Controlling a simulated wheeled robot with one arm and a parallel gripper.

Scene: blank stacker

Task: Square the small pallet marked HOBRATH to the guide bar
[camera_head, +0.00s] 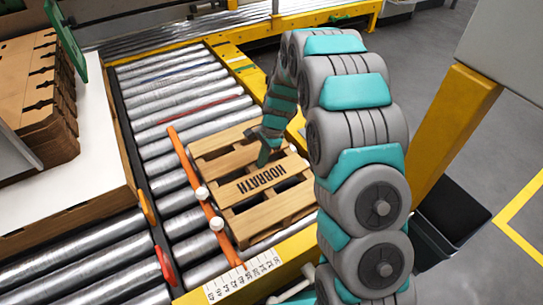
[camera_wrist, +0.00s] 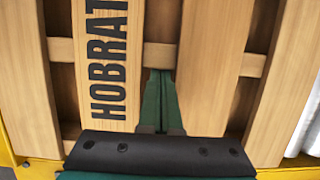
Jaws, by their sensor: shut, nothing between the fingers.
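The small wooden pallet (camera_head: 238,193) marked HOBRATH lies on the metal rollers. Its left edge runs close beside the orange guide bar (camera_head: 185,160) and looks roughly parallel to it; I cannot tell whether they touch along the whole length. My gripper (camera_head: 263,160) is over the pallet, pointing down, with its fingers together and empty. In the wrist view the green fingers of my gripper (camera_wrist: 161,75) are at a gap between boards, beside the lettered board of the pallet (camera_wrist: 108,60). I cannot tell whether the fingertips touch wood.
White knobs (camera_head: 216,223) sit on the guide bar. A white ruled scale (camera_head: 243,278) lies on the yellow frame at the front. Stacked brown cardboard (camera_head: 38,95) stands on a white table at left. A dark bin (camera_head: 455,215) and yellow post (camera_head: 455,120) are at right.

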